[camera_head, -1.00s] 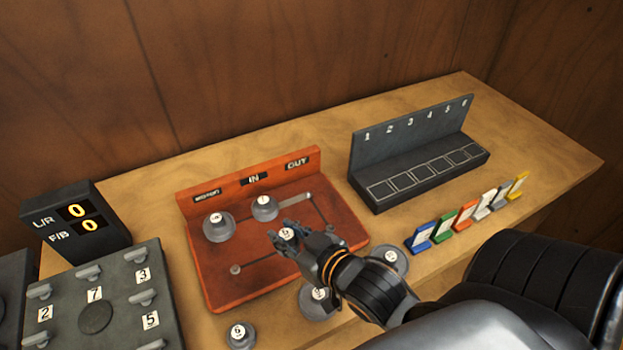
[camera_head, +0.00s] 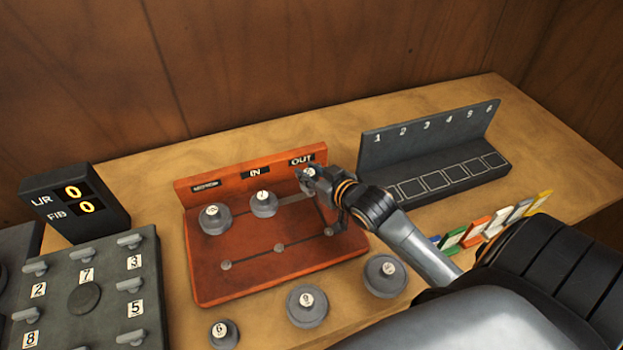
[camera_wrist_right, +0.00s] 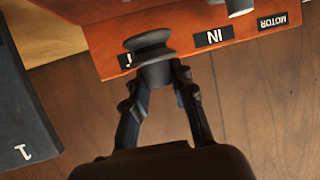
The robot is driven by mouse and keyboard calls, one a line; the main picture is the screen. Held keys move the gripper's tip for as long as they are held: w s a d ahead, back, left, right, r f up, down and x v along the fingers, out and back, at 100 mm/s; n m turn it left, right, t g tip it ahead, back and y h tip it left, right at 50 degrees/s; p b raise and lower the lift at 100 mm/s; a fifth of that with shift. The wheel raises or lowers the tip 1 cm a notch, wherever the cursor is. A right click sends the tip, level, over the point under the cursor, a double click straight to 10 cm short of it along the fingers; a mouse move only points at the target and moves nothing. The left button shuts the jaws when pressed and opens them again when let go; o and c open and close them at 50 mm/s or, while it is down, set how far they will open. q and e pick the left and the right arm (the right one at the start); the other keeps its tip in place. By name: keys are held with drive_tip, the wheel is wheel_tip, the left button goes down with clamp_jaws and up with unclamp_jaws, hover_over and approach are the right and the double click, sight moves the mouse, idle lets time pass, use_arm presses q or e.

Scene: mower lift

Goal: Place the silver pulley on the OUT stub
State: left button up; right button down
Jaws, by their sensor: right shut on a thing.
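The orange-red board (camera_head: 215,290) carries the labels MOTOR, IN and OUT (camera_head: 301,160) along its upright back. My right gripper (camera_head: 314,182) is at the OUT end of the board, shut on a small grey pulley (camera_head: 308,172). In the right wrist view the held pulley (camera_wrist_right: 149,44) sits between the fingertips (camera_wrist_right: 158,74) and covers part of the OUT label. The OUT stub is hidden by the gripper and pulley, so I cannot tell whether they touch. One pulley (camera_head: 214,220) stands below MOTOR and another (camera_head: 263,205) below IN. My left gripper is out of view.
A dark numbered rack (camera_head: 430,150) and coloured tags (camera_head: 475,232) are to the right. A lever panel (camera_head: 110,255) and a display (camera_head: 74,203) are left.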

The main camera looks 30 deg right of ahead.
drive_tip(key=shift+w+d+f, duration=0.3)
drive_tip(key=shift+w+f, duration=0.15)
drive_tip(key=shift+f, duration=0.15)
drive_tip(key=f, duration=0.2)
drive_tip(key=f+p, duration=0.1)
drive_tip(key=shift+w+d+f, duration=0.1)
drive_tip(key=shift+d+f, duration=0.15)
drive_tip(key=shift+f, duration=0.1)
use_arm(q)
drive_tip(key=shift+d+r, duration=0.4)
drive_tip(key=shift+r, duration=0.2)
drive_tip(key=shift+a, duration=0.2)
use_arm(e)
drive_tip(key=shift+f, duration=0.15)
drive_tip(key=c, duration=1.1)
unclamp_jaws()
